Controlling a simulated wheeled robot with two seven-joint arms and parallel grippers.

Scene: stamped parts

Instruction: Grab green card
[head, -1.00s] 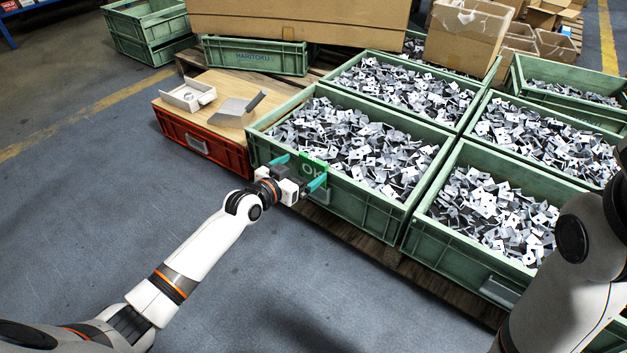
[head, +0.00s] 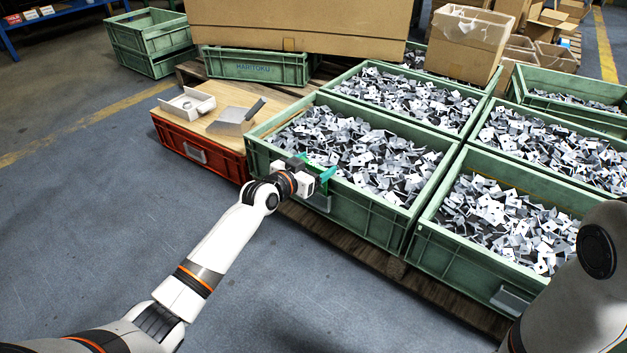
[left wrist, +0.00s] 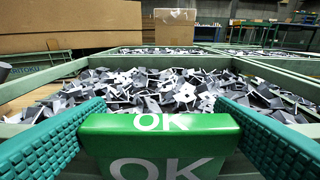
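The green card (left wrist: 160,145) with white "OK" lettering fills the lower middle of the left wrist view, at the near wall of a green crate of metal parts. It has a bent top face. My left gripper (left wrist: 160,122) has one teal ribbed finger along each side edge of the card, and both fingers appear to touch it. In the head view the left gripper (head: 318,170) is at the crate's front rim and mostly hides the card. My right arm shows at the right edge, but its gripper is out of view.
The near green crate (head: 375,225) is full of stamped metal parts, with more full crates (head: 430,240) beside and behind it. A red crate (head: 200,152) with a wooden top holds two metal pieces at left. The floor in front is clear.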

